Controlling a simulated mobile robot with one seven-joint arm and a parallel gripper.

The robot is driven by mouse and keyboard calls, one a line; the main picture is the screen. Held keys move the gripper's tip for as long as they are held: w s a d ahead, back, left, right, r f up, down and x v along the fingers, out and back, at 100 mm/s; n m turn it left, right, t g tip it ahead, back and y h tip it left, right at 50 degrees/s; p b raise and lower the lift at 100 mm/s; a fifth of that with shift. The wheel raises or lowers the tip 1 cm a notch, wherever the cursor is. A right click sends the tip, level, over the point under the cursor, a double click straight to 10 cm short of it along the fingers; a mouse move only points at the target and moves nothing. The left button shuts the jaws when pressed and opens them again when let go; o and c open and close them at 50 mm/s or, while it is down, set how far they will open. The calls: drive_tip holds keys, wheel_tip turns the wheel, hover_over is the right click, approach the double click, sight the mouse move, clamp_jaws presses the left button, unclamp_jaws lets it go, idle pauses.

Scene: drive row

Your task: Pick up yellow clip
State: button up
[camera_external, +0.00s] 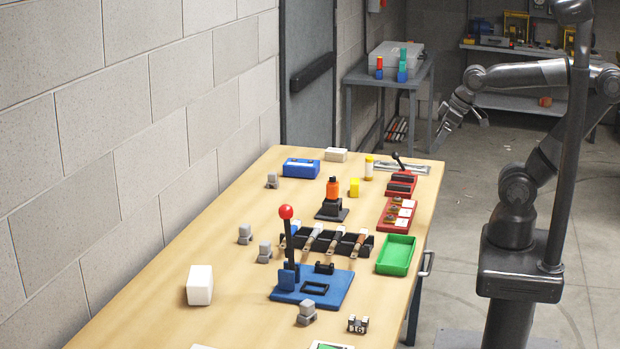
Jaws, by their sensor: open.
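A small yellow block-like piece (354,187), which may be the yellow clip, stands on the wooden workbench (165,303), right of an orange-topped black holder (333,197). It is too small to make out its clip shape. My gripper (458,124) is open and empty, raised in the air beyond the bench's far right corner. It is well apart from the yellow piece, up and to the right of it in the picture.
A yellow-capped jar (369,168) stands just behind the yellow piece. Red fixtures (396,214) line the right edge, with a green tray (396,254) nearer. A blue base with a tall red-knobbed lever (286,212) rises mid-bench. The left near surface is mostly clear.

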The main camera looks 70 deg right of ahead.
drive_tip(key=shift+s+a+f, duration=0.1)
drive_tip(key=shift+s+f, duration=0.2)
drive_tip(key=shift+s, duration=0.15)
drive_tip(key=c, duration=0.5)
drive_tip(key=n+g, duration=0.3)
drive_tip(key=g, duration=0.2)
hover_over(355, 180)
drive_tip(key=f, duration=1.2)
drive_tip(key=shift+s+a+f, duration=0.15)
drive_tip(key=shift+a, duration=0.1)
wheel_tip(355, 180, down, 10)
drive_tip(key=shift+f, duration=0.1)
